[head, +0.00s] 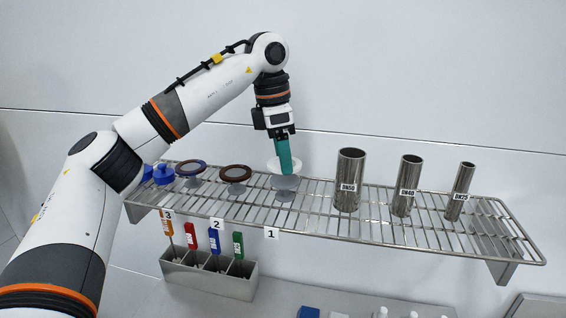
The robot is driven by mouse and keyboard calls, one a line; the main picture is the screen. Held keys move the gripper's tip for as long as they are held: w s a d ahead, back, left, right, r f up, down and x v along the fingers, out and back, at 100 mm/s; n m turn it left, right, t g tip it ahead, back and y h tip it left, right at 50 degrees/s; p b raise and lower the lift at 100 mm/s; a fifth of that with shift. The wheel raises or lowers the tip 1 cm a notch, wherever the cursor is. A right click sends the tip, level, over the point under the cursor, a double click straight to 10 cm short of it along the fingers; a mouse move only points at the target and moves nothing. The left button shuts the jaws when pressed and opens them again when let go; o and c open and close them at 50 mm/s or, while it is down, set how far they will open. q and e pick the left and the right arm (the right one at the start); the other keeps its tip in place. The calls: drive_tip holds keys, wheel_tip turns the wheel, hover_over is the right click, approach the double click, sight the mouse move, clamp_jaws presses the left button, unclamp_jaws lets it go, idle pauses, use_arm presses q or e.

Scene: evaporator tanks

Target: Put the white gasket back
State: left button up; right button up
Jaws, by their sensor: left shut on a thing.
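The white gasket (296,165) is a pale ring at the middle of the wire shelf, partly hidden behind the green fingers of my left gripper (285,172). My left gripper points down and is shut on the gasket's rim. The gasket is just above a grey disc-topped stand (286,184) near the label "1" (271,233). I cannot tell whether gasket and stand touch. My right gripper is not in view.
A brown ring (235,173) and a blue-edged ring (190,167) sit on stands to the left, with blue objects (163,174) beyond. Steel tubes DN50 (349,180), DN40 (407,186) and DN25 (460,191) stand right.

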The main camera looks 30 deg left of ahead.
use_arm(q)
wheel_tip(320, 180, down, 3)
drive_tip(key=shift+w+p, duration=0.1)
drive_tip(key=shift+p, duration=0.25)
drive_tip(key=shift+r, duration=0.1)
drive_tip(key=shift+f, duration=0.3)
drive_tip(key=o, duration=1)
drive_tip(key=shift+c, duration=0.2)
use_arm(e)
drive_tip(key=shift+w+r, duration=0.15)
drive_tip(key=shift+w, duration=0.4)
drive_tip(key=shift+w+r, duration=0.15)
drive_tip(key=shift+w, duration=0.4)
use_arm(q)
drive_tip(key=shift+r, duration=0.1)
